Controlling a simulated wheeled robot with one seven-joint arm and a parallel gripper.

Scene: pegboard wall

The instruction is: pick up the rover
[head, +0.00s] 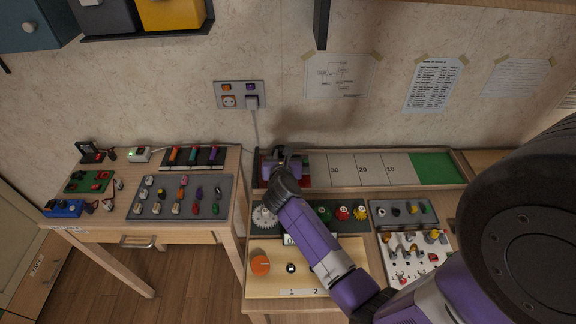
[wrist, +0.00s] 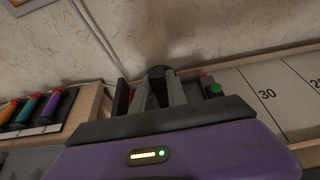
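The track runs right past 30, 20 and 10 to a green end zone (head: 434,167), with a raised wooden rim. Gears (head: 343,213), a dial board (head: 318,270) and small-part trays (head: 404,213) lie in front. A wall socket (head: 240,95) is behind. Another table (head: 130,232) stands left.

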